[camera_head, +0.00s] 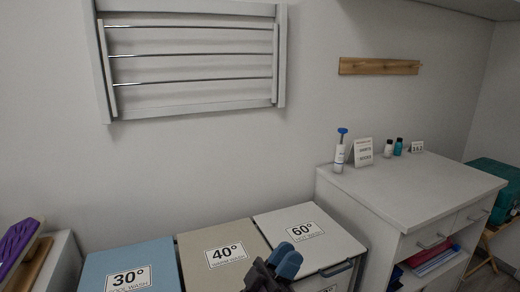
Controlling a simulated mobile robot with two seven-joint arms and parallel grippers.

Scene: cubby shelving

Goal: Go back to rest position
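My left gripper (285,259) shows at the bottom edge, right of centre, with dark fingers and blue fingertips. The two tips lie close against each other with no gap or held thing visible between them, so it looks shut and empty. It appears in front of the bin lids marked 40° (222,240) and 60° (318,225) and covers part of them. I cannot tell how far above or in front of the lids it is. My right gripper is not in view.
A blue 30° lid (105,258) lies left. A white cabinet (420,190) stands right, with a pump bottle (339,158), a small sign (363,152) and small bottles on top. A purple-topped board (18,240) is far left. A drying rack (190,100) hangs on the wall.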

